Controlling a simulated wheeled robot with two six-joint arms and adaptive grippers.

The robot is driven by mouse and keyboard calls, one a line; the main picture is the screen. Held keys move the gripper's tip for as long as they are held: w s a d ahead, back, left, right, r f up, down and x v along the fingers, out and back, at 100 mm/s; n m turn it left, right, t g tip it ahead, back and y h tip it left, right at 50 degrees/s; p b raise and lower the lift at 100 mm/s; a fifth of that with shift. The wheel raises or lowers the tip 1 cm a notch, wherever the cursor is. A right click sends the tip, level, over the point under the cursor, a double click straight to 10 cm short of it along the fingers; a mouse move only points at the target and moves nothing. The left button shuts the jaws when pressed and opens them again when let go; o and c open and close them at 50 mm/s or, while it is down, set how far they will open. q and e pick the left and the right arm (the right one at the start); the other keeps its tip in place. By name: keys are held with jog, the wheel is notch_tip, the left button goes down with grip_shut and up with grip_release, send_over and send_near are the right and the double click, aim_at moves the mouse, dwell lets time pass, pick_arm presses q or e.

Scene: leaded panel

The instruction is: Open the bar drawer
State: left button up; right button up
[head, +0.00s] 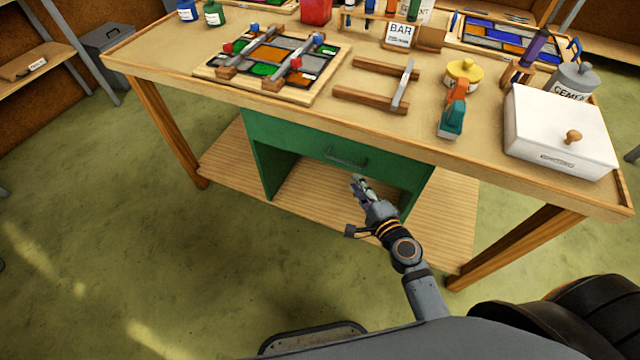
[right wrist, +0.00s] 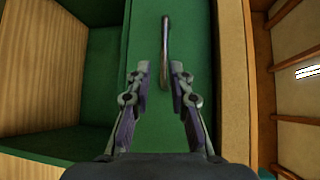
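The green drawer front (head: 296,145) sits under the tabletop at the top of a green cabinet and looks closed. Its metal bar handle (head: 346,160) runs along the front. In the right wrist view the handle (right wrist: 165,52) lies ahead of the fingertips, in line with the space between them. My right gripper (head: 358,182) is just below and in front of the handle in the head view. Its two fingers (right wrist: 160,72) are apart, with nothing between them. My left gripper is in neither view.
Below the drawer is an open green compartment (head: 268,170) above a wooden shelf (head: 448,215). The tabletop (head: 270,105) overhangs the drawer. The floor in front is clear.

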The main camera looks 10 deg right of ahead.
aim_at(342, 161)
jog(key=x, duration=0.3)
jog(key=p+x, duration=0.1)
jog(key=x, duration=0.6)
jog(key=shift+w+a+r, duration=0.1)
jog(key=shift+w+r, duration=0.2)
jog(key=shift+w, duration=0.05)
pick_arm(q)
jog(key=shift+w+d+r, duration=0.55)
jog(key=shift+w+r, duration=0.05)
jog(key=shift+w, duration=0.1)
pick_arm(e)
grip_shut()
